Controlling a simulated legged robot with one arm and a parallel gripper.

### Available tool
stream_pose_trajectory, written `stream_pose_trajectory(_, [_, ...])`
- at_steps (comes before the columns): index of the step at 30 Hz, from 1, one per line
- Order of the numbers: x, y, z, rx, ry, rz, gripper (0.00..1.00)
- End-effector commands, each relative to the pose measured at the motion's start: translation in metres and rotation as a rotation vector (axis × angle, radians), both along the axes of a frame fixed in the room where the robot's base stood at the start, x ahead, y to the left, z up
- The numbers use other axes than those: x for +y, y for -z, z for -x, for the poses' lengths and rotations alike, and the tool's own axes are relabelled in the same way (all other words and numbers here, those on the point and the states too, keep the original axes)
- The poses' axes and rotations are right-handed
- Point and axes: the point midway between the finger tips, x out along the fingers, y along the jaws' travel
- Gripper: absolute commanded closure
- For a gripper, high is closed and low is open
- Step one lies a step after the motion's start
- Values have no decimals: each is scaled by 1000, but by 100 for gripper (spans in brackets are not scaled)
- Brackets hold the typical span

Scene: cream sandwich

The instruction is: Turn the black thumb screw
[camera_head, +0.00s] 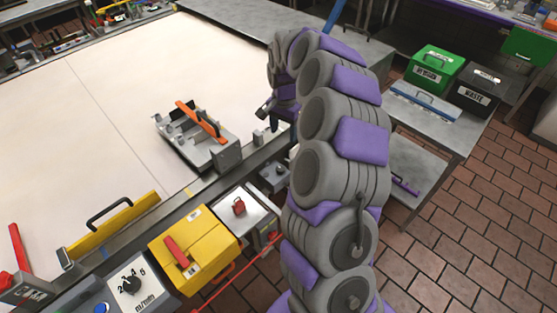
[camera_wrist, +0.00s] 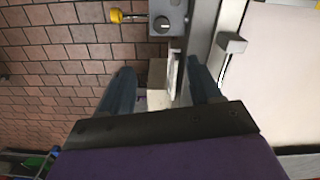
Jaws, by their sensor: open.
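My gripper (camera_wrist: 164,82) is open in the wrist view, its two dark fingers apart with nothing gripped. Between and beyond them show a pale block and part of a metal rail edge. A small grey box (camera_wrist: 166,8) with a dark round knob (camera_wrist: 161,24) lies beyond the fingertips; this may be the black thumb screw, but I cannot be sure. In the head view the grey box (camera_head: 272,180) sits beside the table's front rail, left of my arm. My gripper is partly hidden behind my arm there, above the rail.
A yellow knob (camera_wrist: 116,15) sticks out from the grey box. A grey fixture with an orange handle (camera_head: 202,119) stands on the white table (camera_head: 110,95). A yellow box (camera_head: 195,245) and a dial panel (camera_head: 140,293) line the front edge. Brick floor lies right.

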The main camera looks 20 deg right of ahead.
Motion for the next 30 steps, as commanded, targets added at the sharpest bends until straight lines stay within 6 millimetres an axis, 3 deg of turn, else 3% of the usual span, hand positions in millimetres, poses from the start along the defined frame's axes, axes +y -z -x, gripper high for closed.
stream_pose_trajectory(5, [4, 14, 0, 6, 6, 6, 37])
stream_pose_trajectory(16, [-9, 86, 0, 8, 5, -8, 37])
stream_pose_trajectory(24, [-2, 138, -1, 7, 5, -2, 37])
stream_pose_trajectory(30, [1, 164, -1, 4, 5, 1, 37])
